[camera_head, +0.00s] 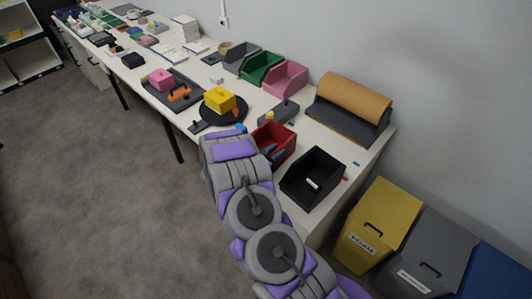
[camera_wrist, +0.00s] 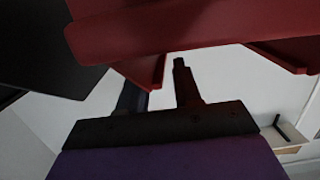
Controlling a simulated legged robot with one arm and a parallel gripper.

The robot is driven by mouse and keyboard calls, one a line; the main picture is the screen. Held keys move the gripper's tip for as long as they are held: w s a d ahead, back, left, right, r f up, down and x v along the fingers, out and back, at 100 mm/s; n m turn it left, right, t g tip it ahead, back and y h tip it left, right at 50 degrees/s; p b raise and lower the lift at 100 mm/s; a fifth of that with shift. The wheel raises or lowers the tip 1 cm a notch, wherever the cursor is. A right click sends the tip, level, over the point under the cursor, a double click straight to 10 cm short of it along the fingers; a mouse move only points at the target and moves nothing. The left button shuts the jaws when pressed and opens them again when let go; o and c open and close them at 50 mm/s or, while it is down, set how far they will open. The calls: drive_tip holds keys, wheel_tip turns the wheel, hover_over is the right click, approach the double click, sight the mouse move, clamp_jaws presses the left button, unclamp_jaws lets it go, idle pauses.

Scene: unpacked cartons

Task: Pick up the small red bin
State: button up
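The small red bin (camera_head: 279,137) stands near the front edge of the long white table, beside a black bin. In the wrist view the red bin (camera_wrist: 190,30) fills the top, very close, with its red underside and walls showing. My gripper (camera_wrist: 158,76) is open, with its two dark fingers apart and a light gap between them. The left finger's tip is partly hidden behind a red wall of the bin; the right finger stands just right of that wall. I cannot tell whether either finger touches it. In the head view my arm hides the gripper's fingers.
The black bin (camera_head: 314,178) stands right of the red bin and shows at left in the wrist view (camera_wrist: 45,50). Pink (camera_head: 285,78), green (camera_head: 261,67) and grey bins line the wall. A yellow box (camera_head: 219,99) sits on a dark disc. Yellow, grey and blue floor bins stand at right.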

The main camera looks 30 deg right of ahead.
drive_tip(key=shift+a+r, duration=0.1)
drive_tip(key=shift+a, duration=0.35)
drive_tip(key=c, duration=0.3)
drive_tip(key=shift+d, duration=0.35)
drive_tip(key=shift+c, duration=0.7)
drive_tip(key=shift+s+d+f, duration=0.1)
drive_tip(key=shift+d, duration=0.5)
drive_tip(key=shift+s+d+f, duration=0.1)
drive_tip(key=shift+d, duration=0.45)
clamp_jaws()
drive_tip(key=shift+w+a, duration=0.15)
drive_tip(key=shift+a, duration=0.9)
drive_tip(key=shift+d+r, duration=0.1)
drive_tip(key=shift+d, duration=0.5)
